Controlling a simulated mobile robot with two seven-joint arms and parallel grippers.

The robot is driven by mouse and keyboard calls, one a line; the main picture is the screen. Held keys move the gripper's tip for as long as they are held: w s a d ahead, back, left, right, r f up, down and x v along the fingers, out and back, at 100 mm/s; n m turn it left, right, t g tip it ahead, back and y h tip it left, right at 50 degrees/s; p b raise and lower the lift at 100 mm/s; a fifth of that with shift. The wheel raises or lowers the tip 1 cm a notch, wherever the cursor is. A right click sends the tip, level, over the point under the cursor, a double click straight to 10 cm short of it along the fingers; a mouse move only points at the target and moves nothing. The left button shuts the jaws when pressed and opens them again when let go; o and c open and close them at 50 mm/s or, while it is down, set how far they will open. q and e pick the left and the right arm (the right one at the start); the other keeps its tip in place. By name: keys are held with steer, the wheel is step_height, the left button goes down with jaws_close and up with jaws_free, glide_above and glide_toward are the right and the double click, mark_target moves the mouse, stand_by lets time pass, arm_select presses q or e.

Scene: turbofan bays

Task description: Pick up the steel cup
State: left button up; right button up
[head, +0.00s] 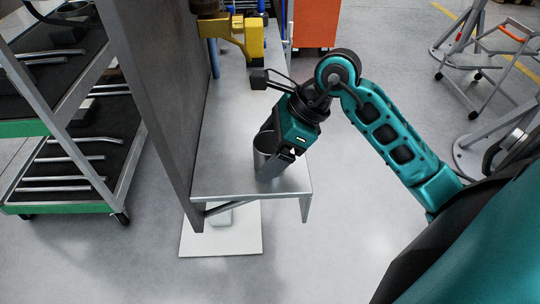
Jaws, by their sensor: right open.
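The steel cup (262,148) is a grey metal cylinder standing upright near the front end of a narrow grey metal shelf (220,184). My right gripper (282,168) comes from the right and points down at the cup. It is open, and a finger shows in front of the cup's right side. The gripper body hides part of the cup's rim and right side. I cannot tell whether the fingers touch the cup. My left gripper is not in view.
A tall grey panel (155,80) stands along the shelf's left side. A yellow tool (245,38) sits farther back on the shelf. A green-edged rack (60,205) with metal bars stands at left. An orange cabinet (316,24) is behind.

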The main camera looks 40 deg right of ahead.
steer(key=shift+w+a+f, duration=0.1)
steer(key=shift+a+f, duration=0.1)
steer(key=shift+f, duration=0.25)
steer(key=c, duration=1.1)
